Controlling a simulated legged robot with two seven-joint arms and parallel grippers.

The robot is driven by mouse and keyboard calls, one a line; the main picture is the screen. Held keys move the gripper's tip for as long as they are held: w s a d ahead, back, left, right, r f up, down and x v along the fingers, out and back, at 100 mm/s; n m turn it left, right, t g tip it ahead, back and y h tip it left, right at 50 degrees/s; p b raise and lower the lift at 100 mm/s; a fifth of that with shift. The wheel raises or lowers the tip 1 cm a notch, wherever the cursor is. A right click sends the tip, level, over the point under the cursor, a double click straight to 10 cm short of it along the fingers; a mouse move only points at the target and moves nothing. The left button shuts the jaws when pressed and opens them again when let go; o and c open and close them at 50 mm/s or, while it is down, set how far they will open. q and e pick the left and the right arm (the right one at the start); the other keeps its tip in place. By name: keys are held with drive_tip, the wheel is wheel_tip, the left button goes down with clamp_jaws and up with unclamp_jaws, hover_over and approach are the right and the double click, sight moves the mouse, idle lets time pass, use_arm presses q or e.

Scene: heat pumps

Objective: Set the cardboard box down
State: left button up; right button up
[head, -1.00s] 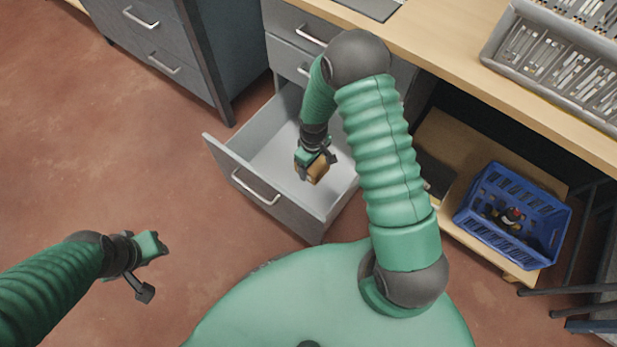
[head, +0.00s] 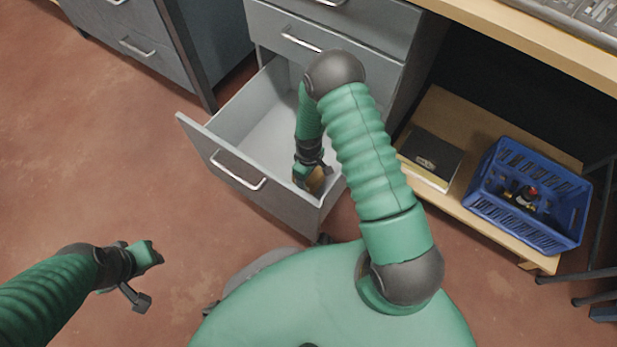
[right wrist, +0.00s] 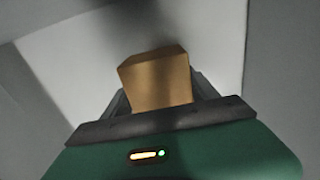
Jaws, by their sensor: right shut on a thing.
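The cardboard box (head: 316,181) is small and brown. My right gripper (head: 309,178) is shut on it, inside the open bottom drawer (head: 262,133) near its front right corner. In the right wrist view the box (right wrist: 157,80) sticks out beyond the finger tips, with pale drawer surfaces around it. I cannot tell whether the box touches the drawer floor. My left gripper (head: 147,274) is open and empty over the floor at the lower left.
The drawer front with its handle (head: 238,172) stands out from the grey cabinet (head: 300,40). On a low wooden shelf (head: 455,115) at the right are a blue crate (head: 530,195) with items inside and a dark flat object (head: 430,158). The red-brown floor at left is clear.

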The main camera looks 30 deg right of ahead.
drive_tip(key=o, duration=1.7)
wheel_tip(320, 180, up, 12)
drive_tip(key=p, duration=0.8)
drive_tip(key=shift+a+r, duration=0.1)
drive_tip(key=shift+r, duration=0.25)
drive_tip(key=s+a+r+m+t, duration=0.1)
drive_tip(key=s+a+r, duration=0.1)
drive_tip(key=r, duration=0.5)
drive_tip(key=s+a+r+m, duration=0.2)
drive_tip(key=s+a+r, duration=0.1)
drive_tip(key=r, duration=0.4)
drive_tip(key=s+a+r+m+t, duration=0.1)
drive_tip(key=s+r, duration=0.3)
drive_tip(key=r, duration=0.4)
drive_tip(key=shift+s+a+m+t, duration=0.25)
drive_tip(key=shift+a+m+t, duration=0.05)
drive_tip(key=shift+a, duration=0.4)
